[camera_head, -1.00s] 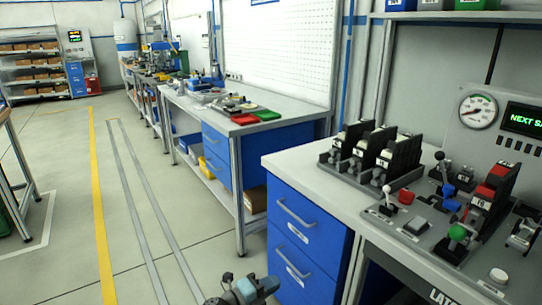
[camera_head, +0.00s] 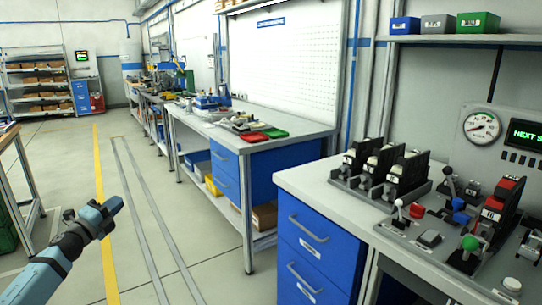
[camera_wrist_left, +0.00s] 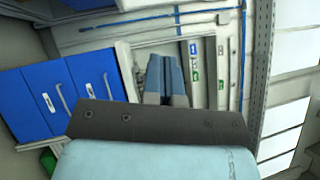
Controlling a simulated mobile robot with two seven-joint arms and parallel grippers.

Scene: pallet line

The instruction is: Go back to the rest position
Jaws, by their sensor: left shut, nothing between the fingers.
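My left gripper (camera_head: 112,206) is at the lower left of the head view, above the open floor and the yellow line, well apart from the benches. Its fingers are together with nothing between them. In the left wrist view its blue-grey fingers (camera_wrist_left: 166,80) show side by side, pointing away from the camera. My right gripper is not in either view.
A workbench with blue drawers (camera_head: 318,238) stands at the right, bearing a rack of dark blocks (camera_head: 385,170) and a lever panel (camera_head: 432,225). A second bench (camera_head: 285,137) with red and green trays stands behind. The floor aisle (camera_head: 150,230) is clear.

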